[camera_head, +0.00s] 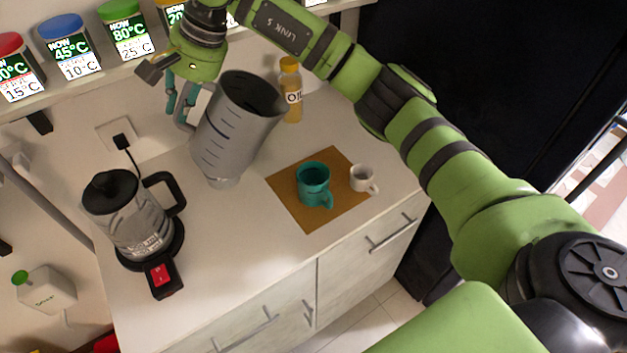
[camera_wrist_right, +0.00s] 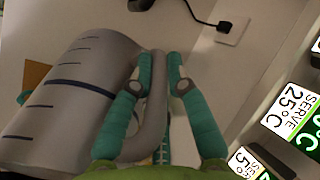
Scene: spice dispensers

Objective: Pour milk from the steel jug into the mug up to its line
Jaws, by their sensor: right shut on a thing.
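The grey steel jug (camera_head: 235,130) is at the back of the counter, left of the brown mat, with dark level marks down its side. I cannot tell whether its base touches the counter. Its side and handle also show in the right wrist view (camera_wrist_right: 75,95). My right gripper (camera_head: 183,108) is shut on the jug's handle, with its teal fingers on either side in the wrist view (camera_wrist_right: 160,68). A teal mug (camera_head: 313,184) stands upright on the mat, right of the jug; its fill line and contents are not clear. My left gripper is out of view.
A small white cup (camera_head: 362,178) stands beside the teal mug at the brown mat's (camera_head: 292,205) right edge. An oil bottle (camera_head: 291,90) stands behind. A glass kettle (camera_head: 135,220) is at left. Lidded jars (camera_head: 68,45) line a shelf above. The front counter is clear.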

